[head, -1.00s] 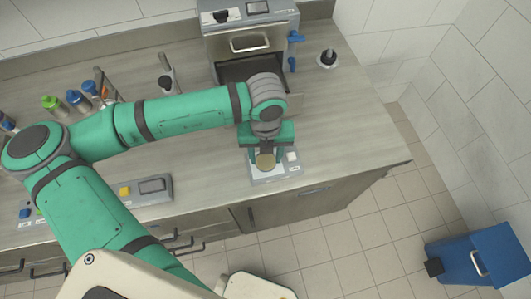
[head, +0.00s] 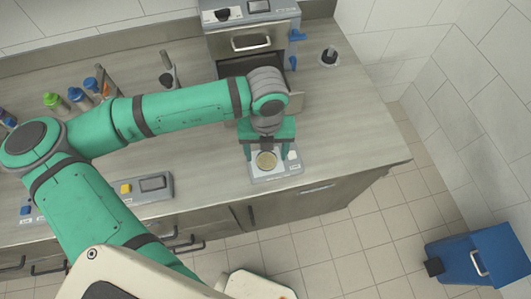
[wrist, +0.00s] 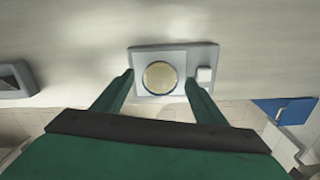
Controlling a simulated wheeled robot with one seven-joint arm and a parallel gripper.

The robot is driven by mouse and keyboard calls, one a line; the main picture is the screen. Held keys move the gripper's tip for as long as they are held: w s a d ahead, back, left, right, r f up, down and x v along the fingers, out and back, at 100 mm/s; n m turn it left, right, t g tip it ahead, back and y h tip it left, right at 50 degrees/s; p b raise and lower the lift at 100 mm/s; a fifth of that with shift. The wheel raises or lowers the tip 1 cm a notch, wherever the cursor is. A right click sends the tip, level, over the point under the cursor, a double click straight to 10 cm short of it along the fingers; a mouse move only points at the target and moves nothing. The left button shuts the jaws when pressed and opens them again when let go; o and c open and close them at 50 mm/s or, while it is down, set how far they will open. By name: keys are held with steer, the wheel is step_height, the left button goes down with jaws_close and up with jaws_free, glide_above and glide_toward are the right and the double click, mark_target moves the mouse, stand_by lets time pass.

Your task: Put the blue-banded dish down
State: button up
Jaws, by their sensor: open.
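The blue-banded dish (wrist: 160,77) is a small round dish with yellowish contents and a thin blue rim. It sits on the pale plate of a small grey device (wrist: 194,56) at the counter's front edge. The dish also shows in the head view (head: 266,160), on the same device (head: 285,172). My gripper (wrist: 158,78) is open, with one finger on each side of the dish and a visible gap to it. In the head view my gripper (head: 266,153) is over the device.
An open-fronted grey machine (head: 250,42) stands behind my arm. A device with a yellow button (head: 126,188) lies to the left on the counter. Bottles with green and blue caps (head: 75,95) stand at the back left. A blue bin (head: 470,258) is on the floor at right.

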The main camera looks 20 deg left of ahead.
mark_target(266, 158)
step_height(266, 158, up, 11)
stand_by(0.3)
